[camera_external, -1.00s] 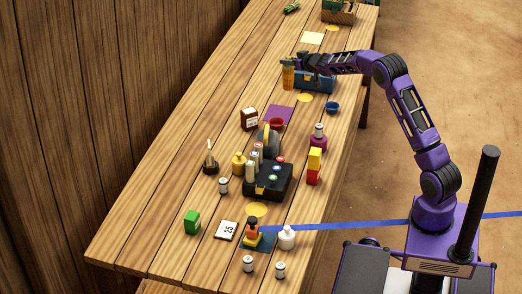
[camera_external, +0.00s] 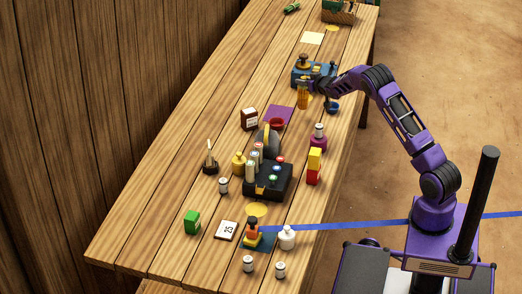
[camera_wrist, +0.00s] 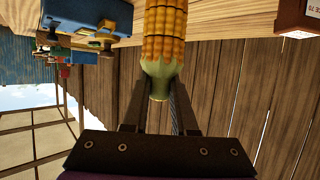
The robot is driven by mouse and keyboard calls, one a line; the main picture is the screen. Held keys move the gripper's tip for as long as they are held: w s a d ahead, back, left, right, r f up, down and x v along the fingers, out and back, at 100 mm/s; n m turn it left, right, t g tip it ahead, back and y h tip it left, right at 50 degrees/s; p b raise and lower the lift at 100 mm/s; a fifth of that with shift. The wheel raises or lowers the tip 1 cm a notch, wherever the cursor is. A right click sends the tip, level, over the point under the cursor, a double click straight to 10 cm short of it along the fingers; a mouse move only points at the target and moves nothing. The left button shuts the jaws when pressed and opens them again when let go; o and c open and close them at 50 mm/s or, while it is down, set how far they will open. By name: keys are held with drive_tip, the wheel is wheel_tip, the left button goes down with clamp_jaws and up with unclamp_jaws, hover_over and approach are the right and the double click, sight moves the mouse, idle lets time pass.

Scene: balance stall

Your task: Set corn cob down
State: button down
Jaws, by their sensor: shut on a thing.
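I cannot tell whether the cob touches the surface.
A small blue bowl (camera_external: 333,108) lies close to the right of the cob. A purple mat (camera_external: 281,113) with a red bowl (camera_external: 277,124) and a dark red box (camera_external: 249,118) are nearer. Bare planks lie to the left of the cob.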

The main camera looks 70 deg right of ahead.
sight(303, 90)
drive_tip(key=shift+f, duration=2.15)
drive_tip(key=shift+f+b, duration=0.2)
drive_tip(key=shift+b, duration=0.15)
drive_tip(key=c, duration=0.7)
unclamp_jaws()
drive_tip(key=shift+r, duration=0.1)
drive_tip(key=shift+r+p, duration=0.2)
drive_tip(key=shift+p, duration=0.1)
drive_tip(key=v, duration=1.2)
